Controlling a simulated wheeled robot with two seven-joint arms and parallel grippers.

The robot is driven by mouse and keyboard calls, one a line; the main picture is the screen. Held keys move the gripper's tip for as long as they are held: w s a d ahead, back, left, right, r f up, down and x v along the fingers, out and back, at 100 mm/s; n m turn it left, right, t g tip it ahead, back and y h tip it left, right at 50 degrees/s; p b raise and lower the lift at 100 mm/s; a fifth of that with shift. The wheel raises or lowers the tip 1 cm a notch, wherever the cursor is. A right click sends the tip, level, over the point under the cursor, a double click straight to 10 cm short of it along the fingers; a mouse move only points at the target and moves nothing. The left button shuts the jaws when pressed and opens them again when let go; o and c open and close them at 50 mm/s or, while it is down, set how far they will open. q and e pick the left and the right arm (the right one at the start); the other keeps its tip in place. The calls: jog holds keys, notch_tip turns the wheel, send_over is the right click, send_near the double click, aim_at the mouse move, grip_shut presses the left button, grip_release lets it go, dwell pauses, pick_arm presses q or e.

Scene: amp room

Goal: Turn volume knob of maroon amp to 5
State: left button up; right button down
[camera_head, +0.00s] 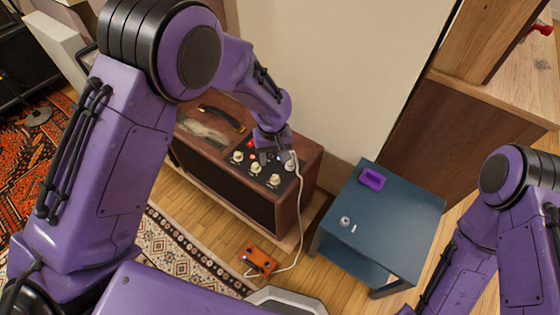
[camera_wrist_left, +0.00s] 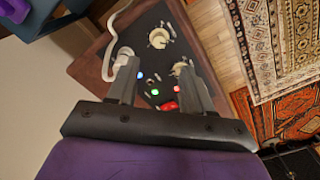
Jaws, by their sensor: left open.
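The maroon amp (camera_head: 235,205) stands on the floor at centre in the head view, with a dark panel on its top. Several cream knobs (camera_head: 256,168) sit on this panel. My left gripper (camera_head: 271,147) is over the panel's back edge. In the left wrist view my left gripper (camera_wrist_left: 158,68) is open, its fingers pointing at the panel. One cream knob (camera_wrist_left: 158,38) shows beyond the fingertips. Another knob (camera_wrist_left: 178,68) is partly hidden by the right-hand finger. I cannot read the scale marks. My right gripper is out of view.
A white cable (camera_head: 299,205) runs from a plug on the panel to an orange pedal (camera_head: 258,260) on the floor. A blue side table (camera_head: 395,215) stands right of the amp, with a purple tray (camera_head: 372,179). Small lights and a red switch (camera_wrist_left: 168,106) are near the fingers.

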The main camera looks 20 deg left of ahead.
aim_at(274, 177)
pick_arm(q)
notch_tip(274, 177, down, 10)
jog(key=shift+d+f+b, duration=0.1)
jog(key=shift+f+b, duration=0.05)
jog(key=shift+b, duration=0.5)
grip_shut()
